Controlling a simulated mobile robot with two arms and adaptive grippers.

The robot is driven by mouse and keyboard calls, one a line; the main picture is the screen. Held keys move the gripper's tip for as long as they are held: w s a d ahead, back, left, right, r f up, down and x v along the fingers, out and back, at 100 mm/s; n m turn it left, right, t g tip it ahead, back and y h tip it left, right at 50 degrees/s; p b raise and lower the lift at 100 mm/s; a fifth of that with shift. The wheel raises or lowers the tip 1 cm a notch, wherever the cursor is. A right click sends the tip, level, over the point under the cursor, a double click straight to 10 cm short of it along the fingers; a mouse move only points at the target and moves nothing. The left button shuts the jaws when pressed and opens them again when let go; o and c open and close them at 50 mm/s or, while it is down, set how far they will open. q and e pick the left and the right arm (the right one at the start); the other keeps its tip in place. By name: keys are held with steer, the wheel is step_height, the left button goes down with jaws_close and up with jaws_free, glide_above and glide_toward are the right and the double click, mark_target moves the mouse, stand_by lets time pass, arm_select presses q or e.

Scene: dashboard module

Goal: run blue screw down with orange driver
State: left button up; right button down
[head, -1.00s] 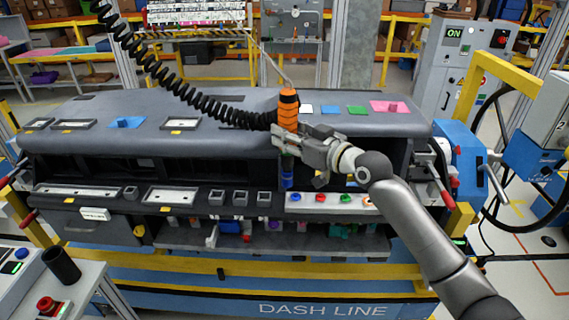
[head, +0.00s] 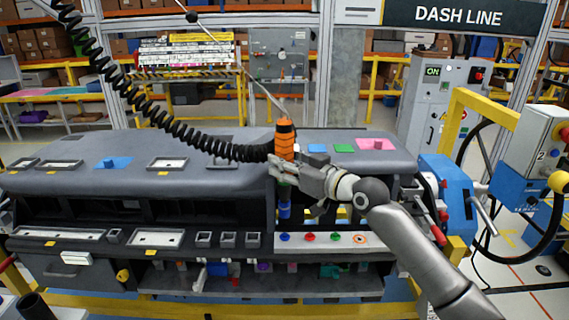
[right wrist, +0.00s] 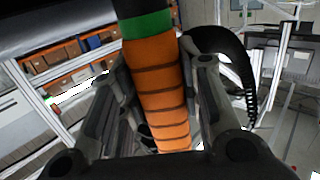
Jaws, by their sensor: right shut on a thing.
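The orange driver (head: 285,138) stands upright at the front of the dashboard module (head: 215,160), with a black coiled hose at its upper part. My right gripper (head: 285,172) is shut around its body. In the right wrist view the driver's ribbed orange body and green band (right wrist: 158,85) lie between the fingers (right wrist: 163,70). A blue part (head: 284,210) shows under the gripper, in line with the driver. The blue screw (head: 284,237) is on the pale strip below, at its left end. A gap shows between them in the picture; the depth is unclear. My left gripper is out of view.
Coloured pads lie on the module's top. A shelf with small parts runs below. The blue clamp unit (head: 448,190) stands at the right.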

mark_target(286, 201)
steer(key=shift+d+f+b, duration=0.1)
steer(key=shift+f+b, duration=2.15)
steer(key=shift+f, duration=0.65)
steer(key=shift+f+b, duration=0.85)
steer(key=shift+f, duration=0.05)
stand_by(0.5)
steer(key=shift+f+b, duration=0.45)
steer(key=shift+b, duration=0.3)
stand_by(2.9)
